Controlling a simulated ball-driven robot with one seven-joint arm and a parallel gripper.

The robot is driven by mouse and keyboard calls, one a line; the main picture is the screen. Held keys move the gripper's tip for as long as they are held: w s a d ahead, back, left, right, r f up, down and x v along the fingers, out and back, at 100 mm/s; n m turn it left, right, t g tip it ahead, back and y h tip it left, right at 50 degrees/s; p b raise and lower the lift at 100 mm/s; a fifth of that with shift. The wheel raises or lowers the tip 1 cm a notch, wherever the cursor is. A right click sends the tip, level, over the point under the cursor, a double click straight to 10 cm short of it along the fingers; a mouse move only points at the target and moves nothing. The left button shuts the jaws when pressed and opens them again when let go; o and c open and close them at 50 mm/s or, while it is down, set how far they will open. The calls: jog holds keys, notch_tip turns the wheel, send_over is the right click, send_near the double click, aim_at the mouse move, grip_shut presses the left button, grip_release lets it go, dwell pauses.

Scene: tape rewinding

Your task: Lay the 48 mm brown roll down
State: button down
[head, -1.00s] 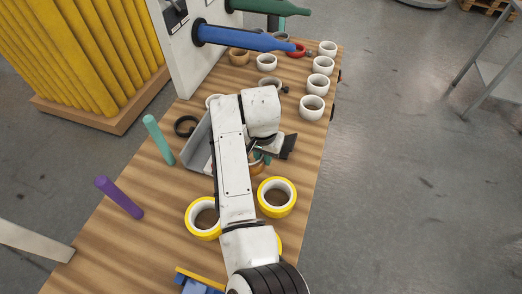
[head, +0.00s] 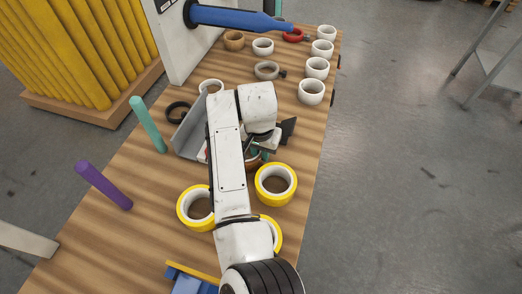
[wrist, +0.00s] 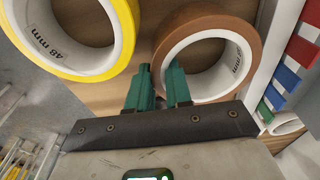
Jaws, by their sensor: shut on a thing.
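The brown roll (wrist: 205,16), with a white core and a partly readable "mm" mark, is in the wrist view at upper centre. My gripper (wrist: 160,75) has its two teal fingers on either side of the roll's wall, one outside and one in the bore, and is shut on it. In the head view, my gripper (head: 262,147) and the brown roll are mostly hidden behind my arm. Whether the roll touches the table is unclear. A yellow roll marked 48 mm (wrist: 122,48) stands close to its left in the wrist view.
Several yellow rolls (head: 276,167) lie on the wooden table near my arm. A grey angled plate (head: 190,128) and black ring (head: 177,111) stand left of the gripper. Teal (head: 148,124) and purple (head: 104,185) pegs rise at left. White rolls (head: 311,92) line the right edge.

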jog(key=shift+f, duration=0.1)
jog(key=c, duration=1)
grip_release()
jog(key=shift+o, duration=0.2)
notch_tip(320, 180, up, 11)
jog(key=s, duration=0.1)
jog(key=shift+a+f, duration=0.15)
